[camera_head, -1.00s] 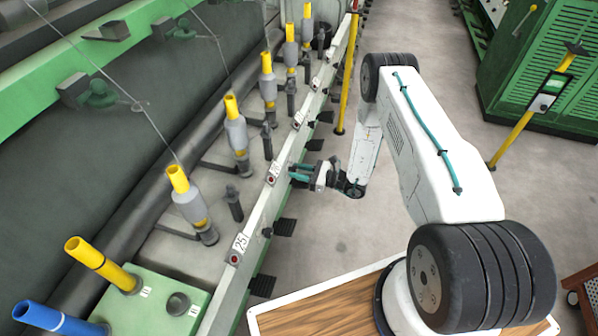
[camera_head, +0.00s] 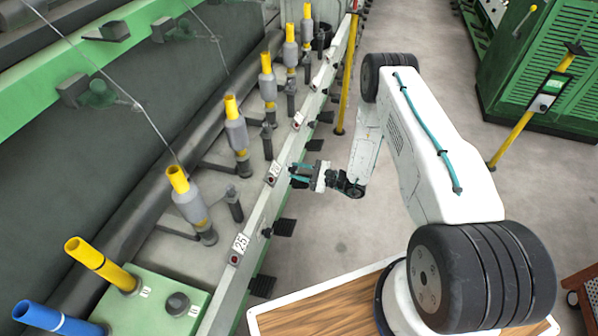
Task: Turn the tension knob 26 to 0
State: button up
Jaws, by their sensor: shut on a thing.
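The white label plate marked 26 (camera_head: 275,170) is on the long pale rail of the spinning frame, with a small red-ringed button at its lower end. My gripper (camera_head: 296,174), with teal fingers, reaches in from the right to the outer face of the rail just beside this label. The gripper is shut on tension knob 26, which its fingers hide. I cannot read the knob's setting. The neighbouring knob (camera_head: 267,232), a small dark one near the label marked 25 (camera_head: 240,243), is untouched.
Dark pedals (camera_head: 285,227) stick out from the rail's lower side. Spindles with yellow tubes (camera_head: 236,122) stand in a row behind the rail. A yellow post (camera_head: 347,80) stands beyond my gripper. The grey floor (camera_head: 330,240) right of the rail is clear.

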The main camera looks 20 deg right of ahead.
jog(key=shift+n, duration=0.7)
jog(key=o, duration=1)
jog(key=shift+c, duration=0.2)
jog(key=shift+d, duration=0.1)
jog(key=v, duration=0.8)
